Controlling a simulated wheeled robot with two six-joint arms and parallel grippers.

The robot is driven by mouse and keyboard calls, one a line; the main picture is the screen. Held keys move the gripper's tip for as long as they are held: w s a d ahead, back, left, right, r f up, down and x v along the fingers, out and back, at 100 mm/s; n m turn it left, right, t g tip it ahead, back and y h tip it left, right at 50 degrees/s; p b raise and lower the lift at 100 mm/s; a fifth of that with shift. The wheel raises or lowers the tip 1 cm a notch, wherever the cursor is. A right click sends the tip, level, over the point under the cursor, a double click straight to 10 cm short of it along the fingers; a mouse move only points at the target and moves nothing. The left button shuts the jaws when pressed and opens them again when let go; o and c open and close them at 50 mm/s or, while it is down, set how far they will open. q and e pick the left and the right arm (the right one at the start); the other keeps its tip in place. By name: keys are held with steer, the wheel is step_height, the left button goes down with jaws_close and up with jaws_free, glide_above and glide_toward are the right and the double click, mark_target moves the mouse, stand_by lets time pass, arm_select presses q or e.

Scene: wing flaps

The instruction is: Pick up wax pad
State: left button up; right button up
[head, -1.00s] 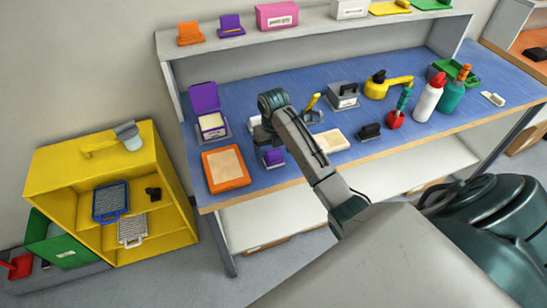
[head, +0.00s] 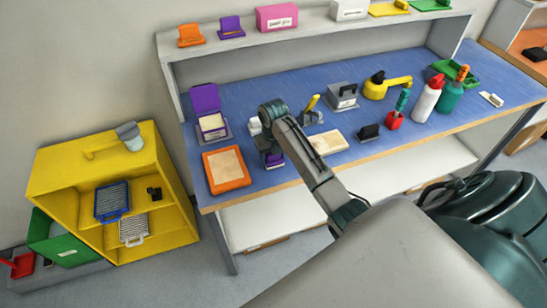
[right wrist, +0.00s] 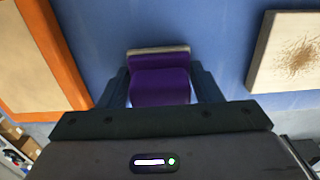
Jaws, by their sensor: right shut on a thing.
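A small purple block with a pale edge along its far side, which I take to be the wax pad (right wrist: 160,82), sits between the fingers of my right gripper (right wrist: 161,90) in the right wrist view. The fingers are shut on its two sides. In the head view the purple pad (head: 273,160) shows low at the blue bench top, partly hidden by my right arm and gripper (head: 268,150). Whether it touches the bench is hard to tell. My left gripper is not in view.
An orange-framed tray (head: 226,182) lies left of the pad, and a pale board (head: 328,143) lies right. An open purple box (head: 213,128) stands behind to the left. A black-handled block (head: 369,132) is farther right. Bare blue bench shows between them.

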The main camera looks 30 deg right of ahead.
steer(key=shift+r, duration=0.1)
steer(key=shift+r+b, duration=0.2)
steer(key=shift+b, duration=0.1)
step_height(320, 180, up, 2)
steer(key=shift+r+b, duration=0.1)
steer(key=shift+b, duration=0.65)
steer(key=s, duration=0.1)
steer(key=s+b, duration=0.1)
steer(key=shift+s+a+r, duration=0.2)
steer(key=shift+s+a, duration=0.15)
steer(key=s, duration=0.1)
steer(key=s+r+p, duration=0.1)
steer(key=s, duration=0.1)
steer(key=s+a+p, duration=0.1)
steer(key=shift+s+r, duration=0.15)
steer(key=shift+s, duration=0.05)
steer(key=s+a+p, duration=0.2)
steer(key=s, duration=0.6)
steer(key=shift+s+r, duration=0.25)
